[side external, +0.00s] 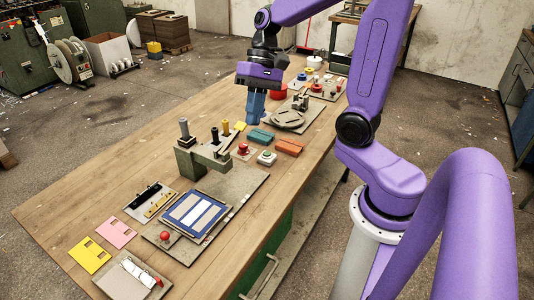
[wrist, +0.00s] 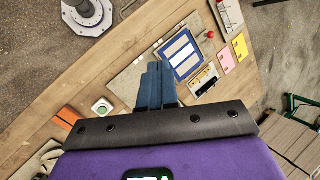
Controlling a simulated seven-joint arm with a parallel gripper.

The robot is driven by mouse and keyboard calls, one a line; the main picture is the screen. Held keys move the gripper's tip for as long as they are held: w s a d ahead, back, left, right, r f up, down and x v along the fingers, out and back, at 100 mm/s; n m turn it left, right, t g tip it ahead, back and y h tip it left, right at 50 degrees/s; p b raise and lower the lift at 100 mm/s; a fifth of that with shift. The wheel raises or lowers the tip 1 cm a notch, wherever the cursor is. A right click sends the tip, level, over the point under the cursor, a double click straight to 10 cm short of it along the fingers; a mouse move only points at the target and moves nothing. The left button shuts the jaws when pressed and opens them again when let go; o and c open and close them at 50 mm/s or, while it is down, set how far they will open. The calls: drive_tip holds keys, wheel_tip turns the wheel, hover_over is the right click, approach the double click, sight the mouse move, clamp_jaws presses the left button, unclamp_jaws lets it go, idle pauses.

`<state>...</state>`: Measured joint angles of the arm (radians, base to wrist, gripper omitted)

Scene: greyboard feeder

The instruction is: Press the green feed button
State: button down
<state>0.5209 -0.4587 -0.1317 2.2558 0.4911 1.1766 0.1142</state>
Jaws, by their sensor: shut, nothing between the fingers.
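The green feed button (side external: 267,157) is a green cap on a small white box on the wooden table, near its right edge in the side external view. It also shows in the wrist view (wrist: 102,107), left of the fingers, with nothing covering it. My gripper (side external: 255,118) has blue fingers, shut and empty, pointing down above the table. In the side external view they are above and slightly left of the button, clearly apart from it. In the wrist view the fingers (wrist: 157,70) are together.
A teal block (side external: 261,137) and an orange block (side external: 289,147) lie close to the button. A red button (side external: 243,149) stands to its left, beside a grey-green press fixture (side external: 190,163) with upright posts.

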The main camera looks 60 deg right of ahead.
drive_tip(key=w+d+m+t+y, duration=0.2)
drive_tip(key=w+d+m+t, duration=0.25)
drive_tip(key=d+m, duration=0.3)
drive_tip(key=m+t+h, duration=0.1)
drive_tip(key=m+t, duration=0.2)
drive_tip(key=m, duration=0.4)
hover_over(270, 153)
wheel_tip(270, 153, down, 12)
drive_tip(key=shift+f+n, duration=0.25)
drive_tip(key=shift+f, duration=0.15)
drive_tip(key=shift+f, duration=0.1)
drive_tip(key=shift+f, duration=4.3)
drive_tip(key=shift+f, duration=0.15)
drive_tip(key=shift+f, duration=0.25)
